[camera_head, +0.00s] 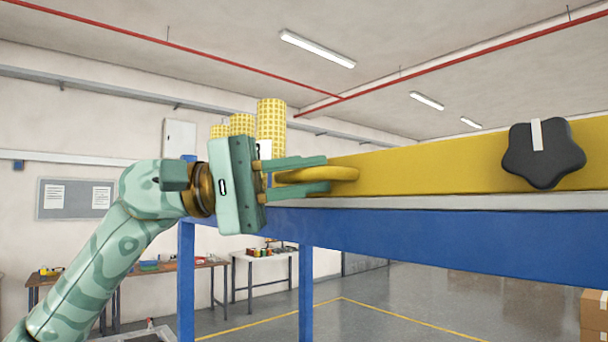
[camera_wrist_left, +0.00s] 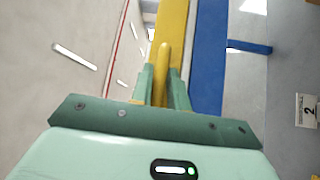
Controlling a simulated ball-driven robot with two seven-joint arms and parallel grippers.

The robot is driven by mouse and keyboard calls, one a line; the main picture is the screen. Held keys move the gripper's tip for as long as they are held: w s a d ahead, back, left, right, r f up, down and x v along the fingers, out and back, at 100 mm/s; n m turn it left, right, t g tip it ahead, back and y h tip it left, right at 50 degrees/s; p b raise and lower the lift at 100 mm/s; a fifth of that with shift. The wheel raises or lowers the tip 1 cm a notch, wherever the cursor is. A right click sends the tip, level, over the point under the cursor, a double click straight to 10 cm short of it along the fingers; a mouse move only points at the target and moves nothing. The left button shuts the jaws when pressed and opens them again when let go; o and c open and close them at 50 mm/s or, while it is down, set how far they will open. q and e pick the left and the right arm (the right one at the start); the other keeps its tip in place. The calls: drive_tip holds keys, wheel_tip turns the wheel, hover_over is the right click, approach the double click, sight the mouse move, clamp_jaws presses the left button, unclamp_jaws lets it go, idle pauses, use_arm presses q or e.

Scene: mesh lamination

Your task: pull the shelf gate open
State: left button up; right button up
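The yellow shelf gate (camera_head: 430,172) is a long bar that runs across the right half of the head view, above a blue beam. A rounded yellow handle (camera_head: 345,174) sticks out at its left end. My left gripper (camera_head: 328,174) has one finger above and one below the handle and looks shut on it. In the left wrist view the handle (camera_wrist_left: 162,75) lies between the two fingers (camera_wrist_left: 163,72), with no clear gap on either side. The fingers hide part of the handle. My right gripper is not in view.
A black star knob (camera_head: 545,155) with a white mark sits on the gate at the right. The blue shelf frame (camera_head: 450,238) lies under it. Yellow mesh rolls (camera_head: 271,127) stand behind my left gripper. Workbenches (camera_head: 185,264) stand along the back wall, and cardboard boxes (camera_head: 594,310) at lower right.

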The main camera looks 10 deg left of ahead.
use_arm(q)
drive_tip(key=shift+o, duration=1.1)
drive_tip(key=shift+w, duration=0.1)
drive_tip(key=shift+a, duration=0.15)
drive_tip(key=shift+a+f, duration=0.1)
drive_tip(key=shift+a, duration=0.2)
drive_tip(key=s+a+f+b, duration=0.2)
drive_tip(key=a+b, duration=0.2)
drive_tip(key=a, duration=1.1)
drive_tip(key=shift+a, duration=0.2)
drive_tip(key=shift+w+d, duration=0.1)
drive_tip(key=shift+w, duration=0.05)
